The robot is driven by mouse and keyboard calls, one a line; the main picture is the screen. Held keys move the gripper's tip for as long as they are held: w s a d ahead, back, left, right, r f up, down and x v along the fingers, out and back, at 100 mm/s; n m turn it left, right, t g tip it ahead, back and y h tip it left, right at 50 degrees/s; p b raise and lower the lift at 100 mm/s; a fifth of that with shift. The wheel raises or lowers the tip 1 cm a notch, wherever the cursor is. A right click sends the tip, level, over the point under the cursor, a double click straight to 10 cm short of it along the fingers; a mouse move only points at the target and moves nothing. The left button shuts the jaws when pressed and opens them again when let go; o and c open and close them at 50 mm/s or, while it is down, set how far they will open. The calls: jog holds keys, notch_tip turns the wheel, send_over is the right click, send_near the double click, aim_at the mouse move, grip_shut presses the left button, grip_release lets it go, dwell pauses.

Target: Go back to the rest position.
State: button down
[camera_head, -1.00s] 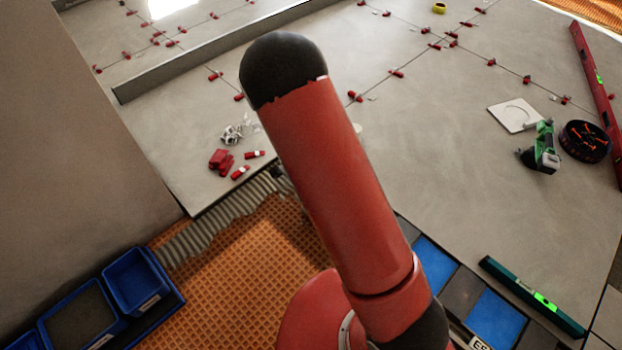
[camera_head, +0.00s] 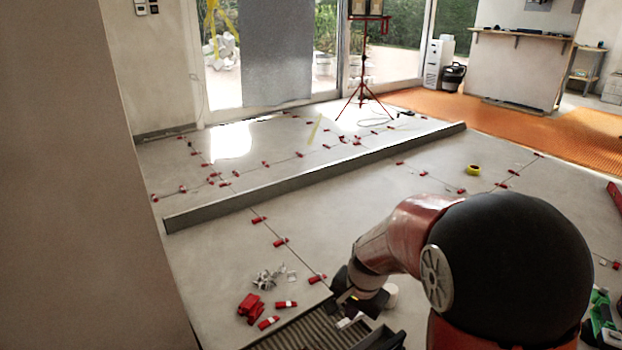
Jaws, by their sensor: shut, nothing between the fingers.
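My red arm with its large black joint fills the lower right of the head view. Its far end bends down to my gripper (camera_head: 368,304), a dark shape low over the edge of the grey tiles. The gripper is small and partly covered by my arm; it is shut with nothing held. Beside it are red wedges (camera_head: 250,306) in a small pile, two loose red pieces and pale clips (camera_head: 270,278) on the tile floor (camera_head: 215,275).
A long grey beam (camera_head: 320,178) lies across the tiles. Red wedges and clips line the joints. A yellow tape roll (camera_head: 473,170) lies at right. A red tripod (camera_head: 363,75) stands at the back windows. A wall (camera_head: 80,180) blocks the left side. A green tool (camera_head: 601,318) shows at lower right.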

jog(key=s+d+r+n+t+p, duration=0.1)
jog(key=s+d+r+n, duration=0.2)
jog(key=s+r, duration=0.6)
jog(key=s+d+r+n+t+h+p, duration=0.1)
jog(key=s+d+r+n+t, duration=0.1)
jog(key=s+r, duration=0.8)
jog(key=shift+s+d+r+n+p, duration=0.2)
jog(key=shift+d+n+p, duration=0.15)
jog(key=shift+d+n, duration=0.55)
